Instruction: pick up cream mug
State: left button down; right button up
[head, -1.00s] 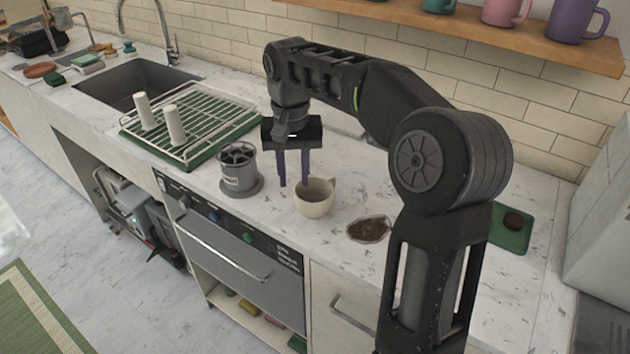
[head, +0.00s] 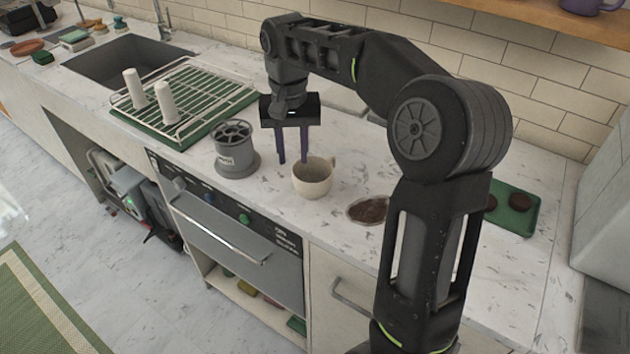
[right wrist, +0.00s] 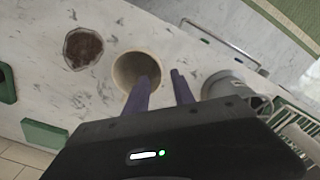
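The cream mug (head: 314,182) stands upright on the counter, its handle toward the back right. In the right wrist view the mug (right wrist: 124,73) shows its round opening. My right gripper (head: 293,162) is open, its two dark purple fingers pointing down at the mug's left and back side. In the right wrist view, one finger of the right gripper (right wrist: 162,80) overlaps the mug's opening and the other is beside the mug. I cannot tell whether that finger is inside the mug or above it. My left gripper is not in view.
A grey cylindrical holder (head: 235,152) stands left of the mug. A dish of dark grounds (head: 368,210) lies to its right. A green tray (head: 520,222) is at the right. The counter's front edge is close.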

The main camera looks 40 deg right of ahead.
notch_tip(320, 180, down, 5)
jog(key=shift+a+f+p, duration=0.1)
jog(key=shift+p, duration=0.25)
jog(key=shift+c, duration=0.5)
grip_shut()
dwell(1.3)
